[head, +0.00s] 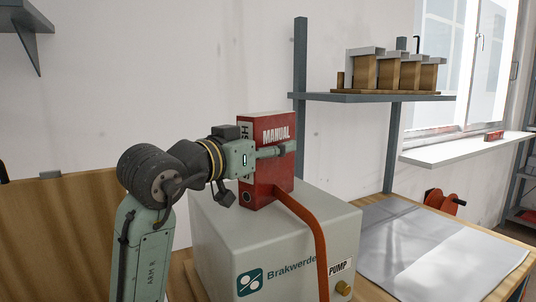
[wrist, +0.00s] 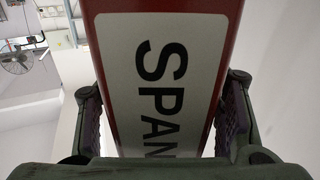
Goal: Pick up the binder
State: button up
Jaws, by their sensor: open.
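The red binder (head: 268,178), labelled MANUAL, stands upright on top of the pale pump box (head: 225,225) in the head view. My gripper (head: 275,152) is at the binder's spine, with one finger showing along its labelled side. The other finger is hidden behind the binder. In the wrist view the binder's spine (wrist: 215,20) with its white label sits between the two fingers of my gripper (wrist: 162,105). The jaws are open around it, with narrow gaps showing beside the spine at both pads.
An orange-red strap or hose (head: 318,240) runs down the pump box in front of the binder. A grey shelf (head: 370,98) with wooden blocks is behind to the right. A grey sheet (head: 440,250) lies on the wooden table at right.

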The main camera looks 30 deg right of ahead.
jog(key=shift+c, duration=0.6)
grip_shut()
